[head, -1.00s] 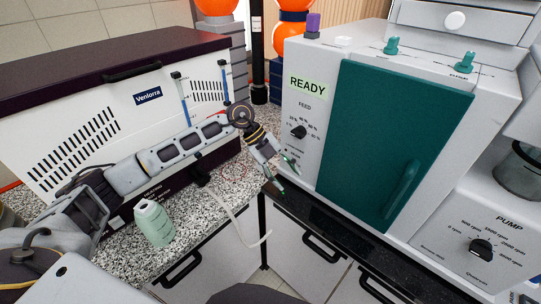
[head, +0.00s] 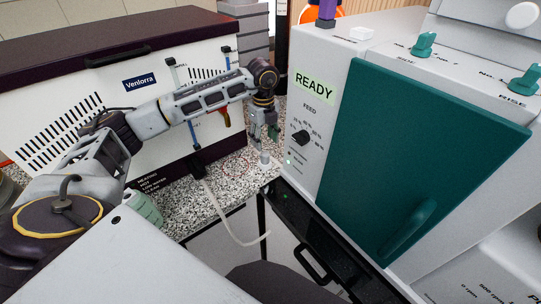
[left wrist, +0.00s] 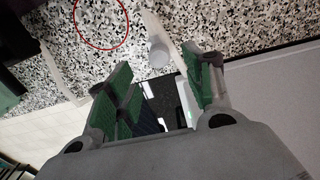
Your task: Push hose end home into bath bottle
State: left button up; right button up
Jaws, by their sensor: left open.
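The bath bottle (head: 146,207) is pale green and stands on the speckled counter at the left, partly hidden by my own arm and body. A whitish hose (head: 224,222) comes down from the front of the white bath, passes over the counter's edge and curves to a free end at the right, hanging in the air. The hose end is well apart from the bottle. My left gripper (head: 265,132) points down over the counter's right end, away from both. In the left wrist view its green fingers (left wrist: 158,78) are apart with nothing held. My right gripper is not in view.
A small whitish cylinder (head: 265,158) stands on the counter below my left gripper; it also shows in the left wrist view (left wrist: 158,50). A red ring (head: 235,166) marks the counter. The white bath (head: 60,125) stands behind, the READY machine (head: 335,130) close on the right.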

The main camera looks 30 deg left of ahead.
pick_arm(q)
jog(key=shift+r, duration=0.1)
jog(key=shift+s, duration=0.1)
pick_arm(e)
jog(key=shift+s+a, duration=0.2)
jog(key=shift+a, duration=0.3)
pick_arm(q)
jog(key=shift+f, duration=0.2)
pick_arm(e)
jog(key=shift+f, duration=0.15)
